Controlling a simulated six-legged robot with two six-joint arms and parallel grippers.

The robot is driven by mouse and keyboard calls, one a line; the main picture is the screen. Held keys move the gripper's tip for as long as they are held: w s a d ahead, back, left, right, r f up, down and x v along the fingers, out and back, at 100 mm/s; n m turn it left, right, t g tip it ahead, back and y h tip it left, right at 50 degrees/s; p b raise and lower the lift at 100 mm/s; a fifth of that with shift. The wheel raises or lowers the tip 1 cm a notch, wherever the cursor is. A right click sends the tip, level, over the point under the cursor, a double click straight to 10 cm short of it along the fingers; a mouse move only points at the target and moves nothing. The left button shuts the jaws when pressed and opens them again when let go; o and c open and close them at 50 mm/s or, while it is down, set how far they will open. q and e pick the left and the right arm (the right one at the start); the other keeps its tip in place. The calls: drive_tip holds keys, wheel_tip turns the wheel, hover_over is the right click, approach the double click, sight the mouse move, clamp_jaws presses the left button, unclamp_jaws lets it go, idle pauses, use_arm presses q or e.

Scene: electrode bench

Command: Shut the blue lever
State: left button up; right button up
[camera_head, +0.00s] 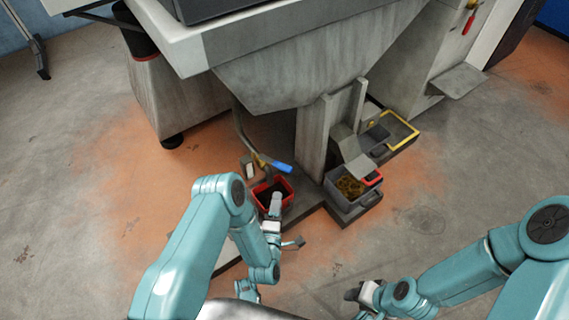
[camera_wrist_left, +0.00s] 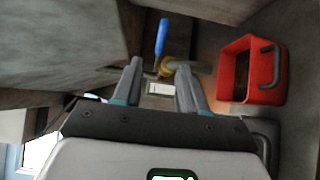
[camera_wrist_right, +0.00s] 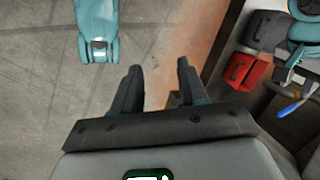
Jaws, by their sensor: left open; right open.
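The blue lever (camera_head: 281,167) sticks out to the right from a brass-coloured valve (camera_head: 262,161) on a pipe below the grey hopper. In the left wrist view the blue lever (camera_wrist_left: 161,36) points up from the valve (camera_wrist_left: 172,67), beyond the fingertips. My left gripper (camera_head: 287,222) is open and empty, in front of the red bin and short of the lever; its two fingers are apart in its wrist view (camera_wrist_left: 158,77). My right gripper (camera_head: 362,291) is open and empty over the floor, far from the lever. The lever (camera_wrist_right: 289,109) also shows at the right of the right wrist view.
A red bin (camera_head: 286,199) with dark contents stands below the valve. A grey bin (camera_head: 343,197) with yellowish contents and a yellow-rimmed tray (camera_head: 409,141) stand to the right. The hopper (camera_head: 310,75) overhangs the lever. The floor at front right is clear.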

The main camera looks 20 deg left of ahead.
sight(284, 164)
use_arm(q)
drive_tip(key=w+b, duration=0.2)
drive_tip(key=w, duration=0.3)
drive_tip(key=w+a+b, duration=0.1)
drive_tip(key=w, duration=0.4)
drive_tip(key=w+a+b, duration=0.1)
drive_tip(key=w+b, duration=0.1)
drive_tip(key=w, duration=0.3)
drive_tip(key=shift+a+f+b, duration=0.15)
drive_tip(key=shift+f+b, duration=0.05)
drive_tip(key=shift+b, duration=0.15)
drive_tip(key=shift+w+r, duration=0.1)
drive_tip(key=shift+w, duration=0.4)
use_arm(e)
wheel_tip(284, 164, down, 6)
drive_tip(key=w+d+t, duration=0.1)
drive_tip(key=w, duration=0.1)
drive_tip(key=shift+w, duration=0.25)
drive_tip(key=shift+d, duration=0.1)
use_arm(q)
clamp_jaws()
